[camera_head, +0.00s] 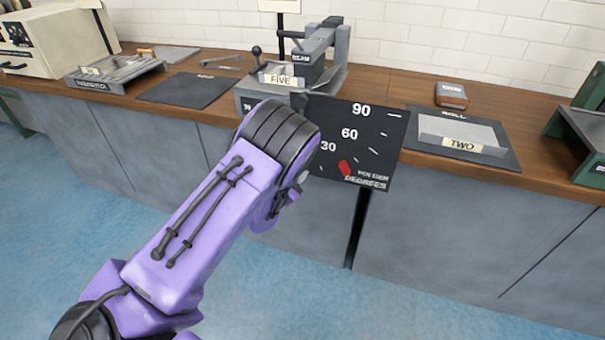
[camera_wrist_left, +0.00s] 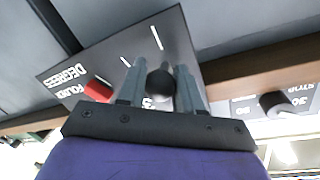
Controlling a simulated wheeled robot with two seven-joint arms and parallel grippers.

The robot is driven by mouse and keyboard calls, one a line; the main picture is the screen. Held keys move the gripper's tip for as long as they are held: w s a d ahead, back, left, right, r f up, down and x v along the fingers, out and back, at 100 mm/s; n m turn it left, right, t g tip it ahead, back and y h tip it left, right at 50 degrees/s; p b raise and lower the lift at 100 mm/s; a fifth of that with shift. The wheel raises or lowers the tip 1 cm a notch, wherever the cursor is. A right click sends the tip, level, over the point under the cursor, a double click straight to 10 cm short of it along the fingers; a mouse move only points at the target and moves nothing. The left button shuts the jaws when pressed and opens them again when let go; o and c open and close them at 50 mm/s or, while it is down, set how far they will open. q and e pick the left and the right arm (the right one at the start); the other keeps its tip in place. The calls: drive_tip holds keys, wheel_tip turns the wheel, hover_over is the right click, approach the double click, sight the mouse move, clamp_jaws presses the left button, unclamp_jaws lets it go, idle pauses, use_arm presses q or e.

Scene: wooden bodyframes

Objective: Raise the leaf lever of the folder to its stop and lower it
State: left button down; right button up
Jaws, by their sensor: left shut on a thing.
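The grey folder (camera_head: 325,55) stands on the bench at the back, with a FIVE label on its front. Its black degree board (camera_head: 380,125) shows 30, 60 and 90, and the red pointer (camera_head: 345,168) is low on it, below the 30. The board (camera_wrist_left: 125,50) and red pointer (camera_wrist_left: 97,91) also show in the left wrist view. My left gripper (camera_wrist_left: 160,66) is shut on a black ball knob (camera_wrist_left: 161,83), held between its two grey fingers in front of the board. In the head view my purple left arm hides the fingers, knob and lever.
A second black knob (camera_wrist_left: 277,103) sits beside a marked plate in the wrist view. On the bench are a black mat (camera_head: 187,91), a grey tool (camera_head: 115,70), a tray labelled TWO (camera_head: 463,132) and a small brown-grey box (camera_head: 451,95). The floor in front (camera_head: 290,305) is clear.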

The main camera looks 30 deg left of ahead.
use_arm(q)
drive_tip(key=shift+s+a, duration=0.1)
drive_tip(key=shift+a, duration=0.05)
drive_tip(key=c, duration=1.2)
unclamp_jaws()
drive_tip(key=o, duration=0.4)
drive_tip(key=shift+a, duration=0.1)
drive_tip(key=shift+s, duration=0.25)
drive_tip(key=s, duration=0.6)
drive_tip(key=s+d, duration=0.1)
drive_tip(key=s, duration=0.3)
drive_tip(key=shift+r, duration=0.4)
